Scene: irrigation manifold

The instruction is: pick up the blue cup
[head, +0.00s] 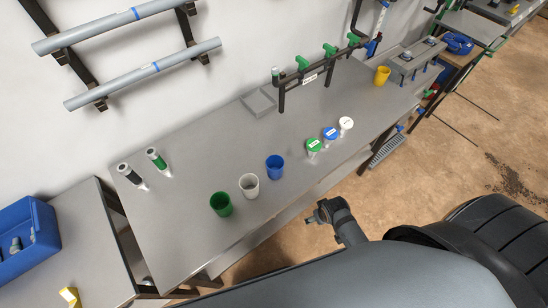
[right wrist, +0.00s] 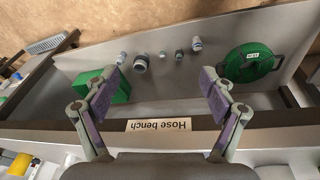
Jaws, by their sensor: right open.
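The blue cup (head: 275,168) stands upright on the grey bench (head: 185,225) in the head view. It is at the right end of a row with a white cup (head: 249,185) and a green cup (head: 220,204). No gripper touches it. My right gripper (right wrist: 164,83) shows in the right wrist view with its two fingers wide apart and nothing between them. It is over a different surface, labelled Hose bench (right wrist: 159,125), and the blue cup is not in that view. A dark part of my arm shows below the bench in the head view, but no gripper fingers are clear there.
Small containers with green (head: 314,145), blue (head: 330,133) and white (head: 346,123) tops stand right of the cup. A yellow cup (head: 382,76) is farther back by a pipe manifold (head: 318,73). The hose bench holds a green reel (right wrist: 250,62), a green box (right wrist: 105,88) and several fittings.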

